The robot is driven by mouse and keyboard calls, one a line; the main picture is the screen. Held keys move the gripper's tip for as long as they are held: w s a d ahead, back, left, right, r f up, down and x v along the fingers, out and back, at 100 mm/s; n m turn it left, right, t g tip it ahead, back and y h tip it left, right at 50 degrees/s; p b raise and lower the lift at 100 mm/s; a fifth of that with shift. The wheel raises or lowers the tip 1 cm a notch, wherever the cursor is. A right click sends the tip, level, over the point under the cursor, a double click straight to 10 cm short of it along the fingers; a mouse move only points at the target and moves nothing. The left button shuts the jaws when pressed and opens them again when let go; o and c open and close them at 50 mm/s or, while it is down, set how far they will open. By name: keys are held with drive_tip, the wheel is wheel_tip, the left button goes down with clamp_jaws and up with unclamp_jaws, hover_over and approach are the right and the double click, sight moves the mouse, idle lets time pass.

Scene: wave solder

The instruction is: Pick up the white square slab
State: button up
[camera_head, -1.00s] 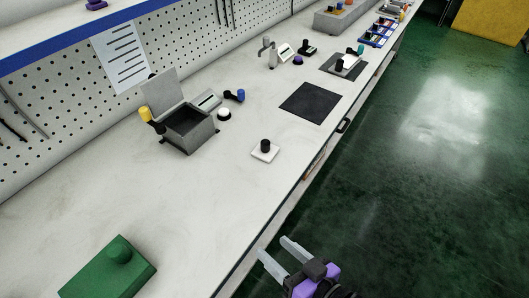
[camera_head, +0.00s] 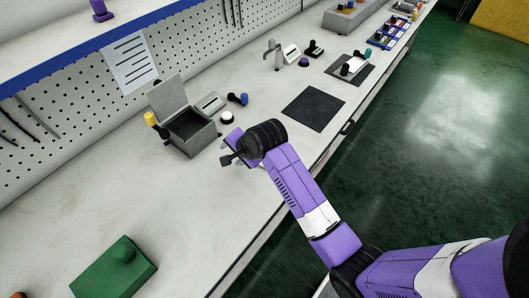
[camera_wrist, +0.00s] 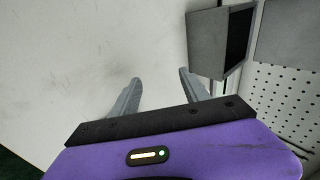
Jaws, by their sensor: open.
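My gripper shows in the wrist view (camera_wrist: 159,77), its two grey fingers apart with only bare white bench top between and ahead of them. In the head view my gripper end is over the bench, just right of the open grey box, and is mostly covered by my own wrist. The white square slab with its black knob cannot be made out now. My arm covers the part of the bench where it stood, and it does not show in the wrist view.
The grey box (camera_head: 194,138) with its lid up stands close to my gripper and also shows in the wrist view (camera_wrist: 216,42). A green block (camera_head: 113,268) lies at the near left. A black mat (camera_head: 313,109) lies beyond my arm. The pegboard (camera_head: 60,117) backs the bench.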

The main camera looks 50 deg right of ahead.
drive_tip(key=d+m+g, duration=0.1)
drive_tip(key=d+r+m+g, duration=0.1)
drive_tip(key=d, duration=0.1)
drive_tip(key=s+d+r+m+g+p, duration=0.1)
drive_tip(key=d+m, duration=0.1)
drive_tip(key=shift+r, duration=0.25)
drive_tip(key=s+d+m+g, duration=0.1)
drive_tip(key=s+d+r+m+g, duration=0.1)
drive_tip(key=s+r+m+g, duration=0.1)
drive_tip(key=shift+s+d+r+m+g+y, duration=0.25)
drive_tip(key=shift+s+d+m+g+y, duration=0.05)
drive_tip(key=shift+s+d+g+y, duration=0.1)
drive_tip(key=shift+s+d+m, duration=0.15)
drive_tip(key=shift+s+m, duration=0.15)
drive_tip(key=shift+s, duration=0.05)
drive_tip(key=shift+s+f+g, duration=0.1)
drive_tip(key=shift+f+g, duration=0.15)
drive_tip(key=shift+g, duration=0.05)
drive_tip(key=shift+f+b, duration=0.65)
drive_tip(key=shift+f, duration=0.25)
drive_tip(key=shift+d+f+p, duration=0.15)
drive_tip(key=shift+f+p, duration=0.4)
drive_tip(key=shift+f, duration=2)
clamp_jaws()
